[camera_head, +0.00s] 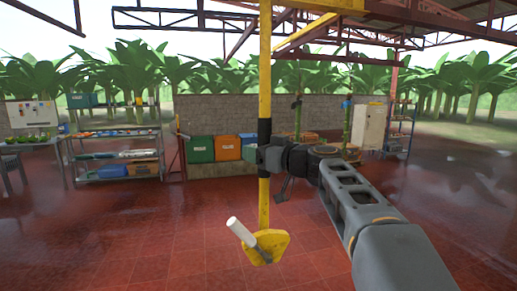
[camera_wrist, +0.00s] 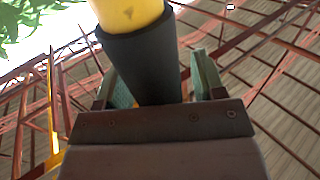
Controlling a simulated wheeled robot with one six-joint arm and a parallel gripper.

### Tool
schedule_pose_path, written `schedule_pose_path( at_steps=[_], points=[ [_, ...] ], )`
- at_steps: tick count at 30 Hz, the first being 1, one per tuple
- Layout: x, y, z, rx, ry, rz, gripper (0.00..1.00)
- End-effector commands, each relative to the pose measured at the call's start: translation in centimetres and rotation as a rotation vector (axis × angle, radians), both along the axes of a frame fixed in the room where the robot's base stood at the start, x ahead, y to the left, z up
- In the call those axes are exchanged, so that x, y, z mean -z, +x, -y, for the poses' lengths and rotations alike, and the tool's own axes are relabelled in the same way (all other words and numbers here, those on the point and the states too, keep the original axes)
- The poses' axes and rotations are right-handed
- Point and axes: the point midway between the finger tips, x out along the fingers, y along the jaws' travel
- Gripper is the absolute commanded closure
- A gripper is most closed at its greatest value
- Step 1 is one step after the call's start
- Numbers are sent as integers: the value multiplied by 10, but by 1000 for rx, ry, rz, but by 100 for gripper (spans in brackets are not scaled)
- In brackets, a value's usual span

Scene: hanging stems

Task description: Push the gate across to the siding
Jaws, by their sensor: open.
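A yellow upright pole (camera_head: 265,75) hangs from the overhead steelwork, with a black sleeve (camera_head: 264,132) at mid-height. A yellow plate (camera_head: 270,246) with a white-ended handle (camera_head: 240,232) is at its foot. I take this pole as part of the gate; its upper joint is out of view. My gripper (camera_head: 268,157) is at the sleeve, reaching from the right. In the wrist view the sleeve (camera_wrist: 143,65) stands between the two green-padded fingers of my gripper (camera_wrist: 162,80), which are open. Yellow overhead rails (camera_head: 305,33) run at the top; I cannot tell which is the siding.
Green, orange and blue bins (camera_head: 228,147) stand by the back wall. Shelves (camera_head: 115,155) and a table (camera_head: 30,147) are at the left. Green stems (camera_head: 346,127) hang behind my arm, near a pale cabinet (camera_head: 371,126). The red tiled floor (camera_head: 150,230) is clear around the pole's foot.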

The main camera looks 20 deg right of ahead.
Motion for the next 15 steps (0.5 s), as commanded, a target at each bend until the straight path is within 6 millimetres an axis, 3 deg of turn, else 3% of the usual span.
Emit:
schedule_pose_path(
  at_steps=[8, 15],
  points=[
    [0, 0, 0, 0, 0, 0, 38],
    [0, 0, 0, 0, 0, 0, 61]
  ],
)
